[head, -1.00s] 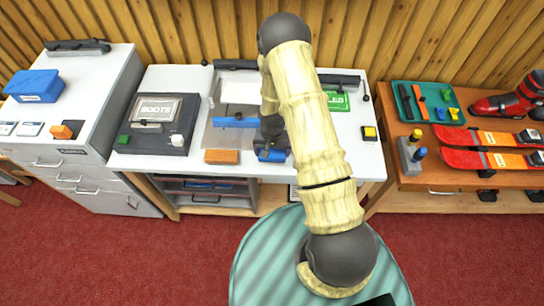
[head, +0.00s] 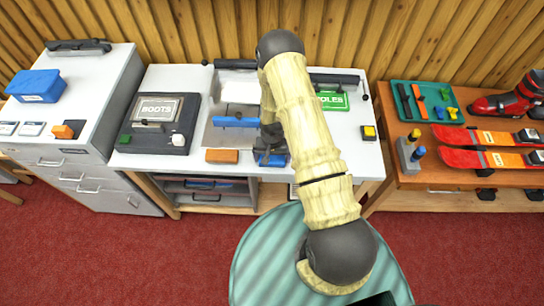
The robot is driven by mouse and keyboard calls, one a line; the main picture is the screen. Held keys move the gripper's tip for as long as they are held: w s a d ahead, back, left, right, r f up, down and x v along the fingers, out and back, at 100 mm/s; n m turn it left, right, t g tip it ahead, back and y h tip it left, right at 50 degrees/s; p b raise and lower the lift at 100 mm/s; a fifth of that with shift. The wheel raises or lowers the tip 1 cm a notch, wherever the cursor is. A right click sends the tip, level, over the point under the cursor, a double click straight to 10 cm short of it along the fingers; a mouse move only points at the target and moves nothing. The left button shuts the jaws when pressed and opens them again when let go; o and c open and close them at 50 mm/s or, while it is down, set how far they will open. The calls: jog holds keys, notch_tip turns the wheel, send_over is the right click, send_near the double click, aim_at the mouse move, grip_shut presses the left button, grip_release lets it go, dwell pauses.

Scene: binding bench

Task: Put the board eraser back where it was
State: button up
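A small blue block (head: 268,161), which may be the board eraser, lies at the front edge of the white bench, partly hidden by my gripper. My gripper (head: 272,157) points down at this block, with dark parts over and beside it. I cannot tell whether the fingers are open or closed on it. An orange block (head: 221,156) lies on the bench just left of my gripper, apart from it. I cannot tell for sure which block is the eraser.
A dark BOOTS box (head: 157,122) stands left on the bench. A blue bar (head: 235,122) lies behind my gripper. A green POLES sign (head: 331,101) and a yellow-topped block (head: 369,132) are at the right. The bench's front right is clear.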

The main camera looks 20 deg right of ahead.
notch_tip(320, 180, up, 12)
jog(key=b, duration=0.3)
jog(key=shift+r+b, duration=0.15)
jog(key=shift+b, duration=0.25)
dwell(0.7)
notch_tip(320, 180, up, 12)
jog(key=n+t, duration=0.1)
jog(key=n, duration=0.1)
send_over(272, 157)
jog(key=s, duration=0.5)
jog(key=s+r+n+t, duration=0.1)
jog(key=s+r, duration=0.8)
jog(key=shift+s+n+t, duration=0.3)
jog(key=shift+s, duration=0.05)
